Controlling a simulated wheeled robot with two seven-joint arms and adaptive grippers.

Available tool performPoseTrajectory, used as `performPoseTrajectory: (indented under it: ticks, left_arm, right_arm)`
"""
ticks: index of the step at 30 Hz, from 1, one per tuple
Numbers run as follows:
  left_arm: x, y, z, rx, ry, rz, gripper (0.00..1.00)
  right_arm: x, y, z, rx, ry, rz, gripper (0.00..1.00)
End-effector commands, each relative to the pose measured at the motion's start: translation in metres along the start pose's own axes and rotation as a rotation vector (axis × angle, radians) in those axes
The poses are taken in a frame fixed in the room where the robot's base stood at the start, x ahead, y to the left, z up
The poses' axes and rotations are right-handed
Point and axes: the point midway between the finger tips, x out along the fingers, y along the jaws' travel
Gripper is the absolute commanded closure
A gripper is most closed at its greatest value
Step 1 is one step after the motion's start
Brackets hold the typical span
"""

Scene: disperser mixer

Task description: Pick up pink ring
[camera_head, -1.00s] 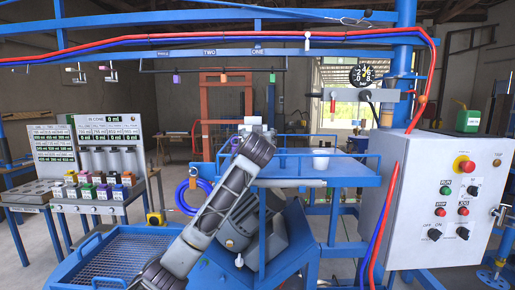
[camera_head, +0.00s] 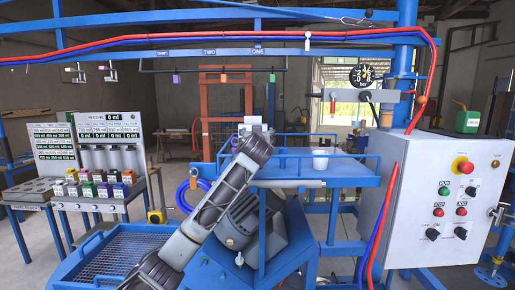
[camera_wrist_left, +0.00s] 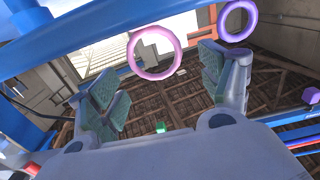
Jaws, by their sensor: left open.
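The pink ring (camera_wrist_left: 155,77) shows at the upper middle of the left wrist view, hanging with its opening facing the camera. My left gripper (camera_wrist_left: 160,88) is open and empty, with its padded fingers at the left and right. The ring appears in the gap between the fingers, beyond or near the tips; the exact depth is unclear. No contact shows. I cannot make out the pink ring in the head view, where my left arm rises through the middle and its gripper is mostly hidden behind the arm. My right gripper is not in view.
A purple ring (camera_wrist_left: 238,38) hangs right of the pink one, near the right finger. In the head view, a blue platform (camera_head: 310,183) holds a white cup (camera_head: 320,160). A control box (camera_head: 438,210) stands at the right, a meshed tray (camera_head: 125,256) at lower left.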

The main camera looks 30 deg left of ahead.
Motion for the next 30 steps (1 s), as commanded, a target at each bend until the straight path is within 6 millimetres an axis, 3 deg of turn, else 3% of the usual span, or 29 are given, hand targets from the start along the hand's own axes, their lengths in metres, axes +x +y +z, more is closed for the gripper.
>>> performPoseTrajectory:
  ticks: [9, 25, 30]
  left_arm:
    - [0.023, -0.001, -0.001, 0.0, -0.001, -0.001, 0.21]
    - [0.025, 0.0, 0.0, 0.0, -0.001, 0.0, 0.21]
    - [0.025, 0.0, 0.0, 0.0, -0.001, 0.0, 0.43]
  right_arm:
    - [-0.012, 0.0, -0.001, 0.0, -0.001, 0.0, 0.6]
    - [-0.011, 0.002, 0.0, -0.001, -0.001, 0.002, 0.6]
    - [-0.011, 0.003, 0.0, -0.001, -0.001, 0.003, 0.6]
